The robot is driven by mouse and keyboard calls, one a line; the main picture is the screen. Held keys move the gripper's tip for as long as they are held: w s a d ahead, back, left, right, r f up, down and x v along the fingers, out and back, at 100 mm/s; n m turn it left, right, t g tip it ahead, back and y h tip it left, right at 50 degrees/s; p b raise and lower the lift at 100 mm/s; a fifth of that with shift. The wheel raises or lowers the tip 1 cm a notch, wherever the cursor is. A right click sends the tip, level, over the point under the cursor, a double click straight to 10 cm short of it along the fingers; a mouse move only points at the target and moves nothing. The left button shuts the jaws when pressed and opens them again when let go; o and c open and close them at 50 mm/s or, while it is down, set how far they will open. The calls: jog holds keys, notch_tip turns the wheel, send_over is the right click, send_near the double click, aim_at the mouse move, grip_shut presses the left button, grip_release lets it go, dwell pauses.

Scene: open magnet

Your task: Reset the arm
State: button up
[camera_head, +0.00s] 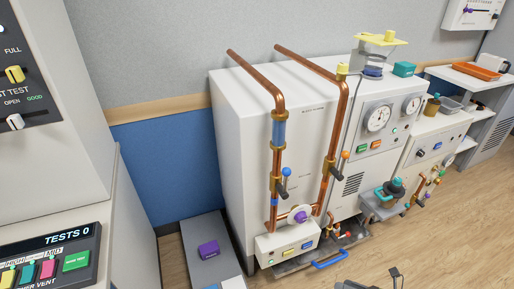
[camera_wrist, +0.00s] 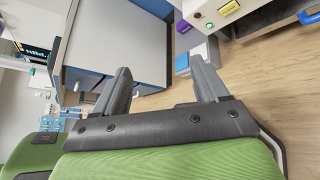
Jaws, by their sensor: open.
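My gripper (camera_wrist: 160,78) shows in the wrist view with its two grey fingers spread wide apart. Nothing is between the fingers; wood floor and a white cabinet side lie beyond them. In the head view, a small dark part at the bottom edge, right of centre, may be the tip of my gripper, but most of the arm is out of view. The white machine (camera_head: 250,120) with copper pipes (camera_head: 277,150) stands at the middle of the head view, apart from the gripper.
A control console (camera_head: 50,245) with coloured buttons stands at the left. A purple block (camera_head: 208,250) lies on a low grey box (camera_head: 217,272). At the right are a smaller white unit (camera_head: 436,145) and a shelf with an orange tray (camera_head: 476,71). The wood floor (camera_head: 450,235) at lower right is clear.

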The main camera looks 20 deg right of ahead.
jog(key=w+a+r+n+g+h, duration=0.3)
jog(key=a+r+n+g, duration=0.3)
jog(key=r+n, duration=0.7)
jog(key=w+a+r+n+g+h, duration=0.25)
jog(key=a+r+n+g, duration=0.4)
jog(key=r+n, duration=0.65)
jog(key=s+a+r+n+t+h, duration=0.2)
jog(key=s+a+r+n+t, duration=0.5)
jog(key=s+a+r+n, duration=0.4)
notch_tip(320, 180, up, 15)
jog(key=w+a+n+p, duration=0.1)
jog(key=w+n+p, duration=0.1)
jog(key=p, duration=1.3)
jog(key=shift+f+g, duration=0.2)
jog(key=shift+g, duration=0.15)
jog(key=shift+a, duration=0.1)
